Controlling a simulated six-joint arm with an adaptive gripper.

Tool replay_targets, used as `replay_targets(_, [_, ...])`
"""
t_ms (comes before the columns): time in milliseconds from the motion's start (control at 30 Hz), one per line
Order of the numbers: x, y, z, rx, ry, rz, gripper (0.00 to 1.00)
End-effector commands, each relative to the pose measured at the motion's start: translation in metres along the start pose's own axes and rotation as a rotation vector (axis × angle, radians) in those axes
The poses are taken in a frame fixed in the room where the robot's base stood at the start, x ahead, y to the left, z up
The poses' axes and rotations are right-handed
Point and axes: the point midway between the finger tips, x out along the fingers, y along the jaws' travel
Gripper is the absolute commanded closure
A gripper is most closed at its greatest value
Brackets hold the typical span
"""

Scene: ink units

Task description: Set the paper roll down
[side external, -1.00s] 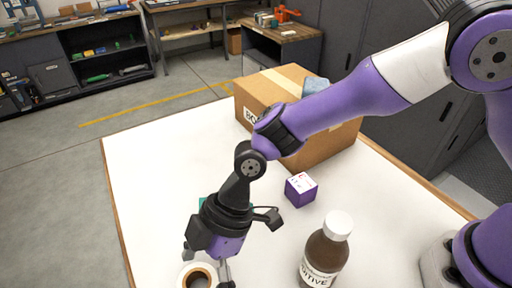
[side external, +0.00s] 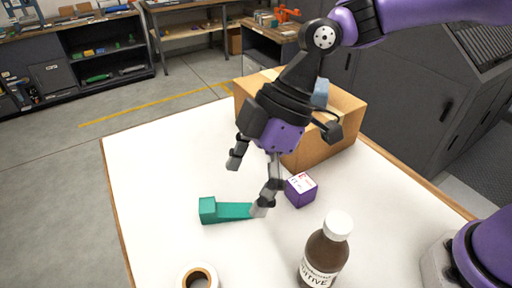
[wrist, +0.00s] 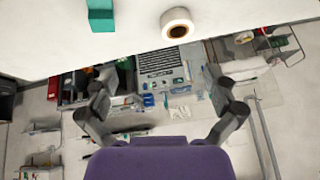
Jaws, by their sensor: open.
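The paper roll (side external: 187,275) stands on the white table at its near edge in the side view, cut off by the picture's bottom. It is white with a brown core and an open centre. In the wrist view the roll (wrist: 177,17) is at the top, beyond my fingers and apart from them. My gripper (side external: 247,185) is open and empty, tilted above the table between the carton and the roll. Both its fingers (wrist: 160,98) show spread apart in the wrist view.
A teal wedge-shaped piece (side external: 208,210) lies beside one fingertip; contact is unclear. A purple cube (side external: 301,190) sits right of the gripper, and a brown bottle (side external: 324,255) stands near the front. An open carton (side external: 335,140) is behind. The table's left side (side external: 150,190) is clear.

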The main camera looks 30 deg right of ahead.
Motion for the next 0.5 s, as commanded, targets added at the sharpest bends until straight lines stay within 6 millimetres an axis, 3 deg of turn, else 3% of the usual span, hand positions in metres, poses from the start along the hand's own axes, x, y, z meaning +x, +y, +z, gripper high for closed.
replay_targets(100, [-0.056,0.015,0.039,0.257,-0.013,0.194,0.00])
replay_targets(233, [-0.110,0.014,0.099,0.602,-0.008,0.419,0.00])
replay_targets(400, [-0.149,-0.008,0.169,0.983,0.031,0.643,0.00])
replay_targets(500, [-0.158,-0.020,0.194,1.122,0.053,0.720,0.00])
